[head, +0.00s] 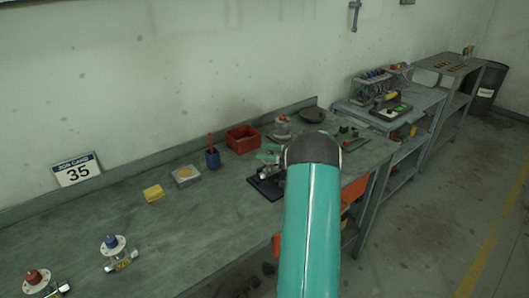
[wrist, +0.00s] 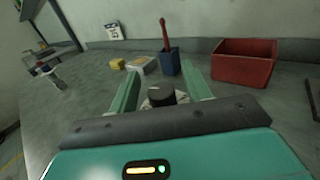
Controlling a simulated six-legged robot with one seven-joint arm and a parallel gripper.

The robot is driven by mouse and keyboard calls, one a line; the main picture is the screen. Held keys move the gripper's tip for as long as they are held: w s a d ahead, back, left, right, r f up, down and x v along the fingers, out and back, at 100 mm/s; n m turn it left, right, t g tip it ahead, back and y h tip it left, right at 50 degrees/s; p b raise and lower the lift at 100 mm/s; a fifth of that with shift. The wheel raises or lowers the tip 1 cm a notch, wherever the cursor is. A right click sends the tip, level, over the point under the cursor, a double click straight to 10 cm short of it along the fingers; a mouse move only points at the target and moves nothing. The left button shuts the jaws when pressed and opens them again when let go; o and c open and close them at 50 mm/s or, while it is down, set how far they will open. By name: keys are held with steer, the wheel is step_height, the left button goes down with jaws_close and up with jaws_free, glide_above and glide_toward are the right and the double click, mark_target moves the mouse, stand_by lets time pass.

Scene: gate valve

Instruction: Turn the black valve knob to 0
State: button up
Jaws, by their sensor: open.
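The black valve knob (wrist: 161,96) shows in the wrist view, with a pale part of its valve just below it. My gripper (wrist: 161,72) is open, with one teal finger on each side of the knob. Gaps show between the knob and both fingers, so I see no grip on it. The wrist housing hides the lower part of the valve, and no pointer or 0 mark can be read.
A red bin (head: 243,139), a blue cup (head: 212,158) with a red tool, a grey box (head: 186,176) and a yellow block (head: 153,193) stand behind. A blue-knobbed valve (head: 113,243) and red-knobbed valve (head: 37,277) are at left.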

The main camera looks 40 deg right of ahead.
steer(key=shift+w+a, duration=0.25)
steer(key=shift+w, duration=0.2)
steer(key=shift+c, duration=0.5)
steer(key=c, duration=0.9)
steer(key=shift+m+h, duration=0.3)
steer(key=shift+h, duration=0.1)
